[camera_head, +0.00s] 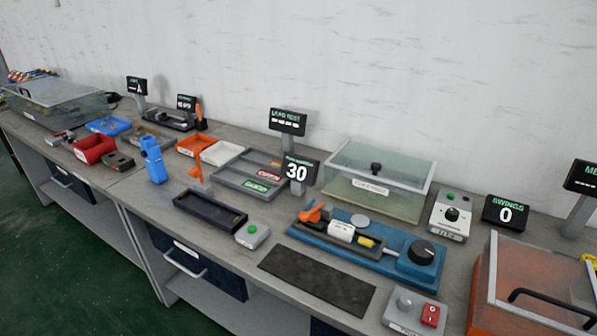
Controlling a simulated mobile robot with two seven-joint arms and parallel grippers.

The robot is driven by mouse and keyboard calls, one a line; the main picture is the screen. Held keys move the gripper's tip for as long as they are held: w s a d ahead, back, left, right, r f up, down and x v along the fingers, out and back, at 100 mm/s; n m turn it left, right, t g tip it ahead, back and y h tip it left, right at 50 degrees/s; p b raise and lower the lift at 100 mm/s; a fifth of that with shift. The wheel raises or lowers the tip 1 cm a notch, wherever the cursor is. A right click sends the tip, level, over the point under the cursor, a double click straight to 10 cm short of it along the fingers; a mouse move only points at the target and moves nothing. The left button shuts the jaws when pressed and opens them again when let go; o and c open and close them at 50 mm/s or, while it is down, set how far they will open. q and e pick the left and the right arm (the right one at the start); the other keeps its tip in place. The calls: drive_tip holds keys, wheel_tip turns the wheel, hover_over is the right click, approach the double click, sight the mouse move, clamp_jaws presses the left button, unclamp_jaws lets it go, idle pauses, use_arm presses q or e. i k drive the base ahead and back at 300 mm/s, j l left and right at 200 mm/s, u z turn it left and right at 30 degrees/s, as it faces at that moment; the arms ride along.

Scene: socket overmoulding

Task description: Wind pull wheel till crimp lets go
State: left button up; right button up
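A blue bench fixture (330,250) stands right of the middle of the workbench. A round black wheel (422,252) sits at its right end, and I take this for the pull wheel. An orange lever (312,213), a white block (341,231) and a small yellow piece (366,242) lie in line to its left. The crimp is too small to make out. A black display (299,171) behind reads 30. Neither of my grippers is in view.
A dark mat (317,280) lies in front of the fixture. A glass-lidded box (375,185) stands behind it. A dark tray (209,212) and a green-button box (252,236) are to the left. A red-switch box (415,312) and an orange-sided case (535,285) are right.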

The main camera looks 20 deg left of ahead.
sight(422, 252)
drive_tip(key=l+u, duration=0.35)
drive_tip(key=k+l+u, duration=0.1)
drive_tip(key=l+u, duration=0.3)
drive_tip(key=k+l+u, duration=0.15)
drive_tip(key=l+u, duration=0.2)
drive_tip(key=l, duration=0.15)
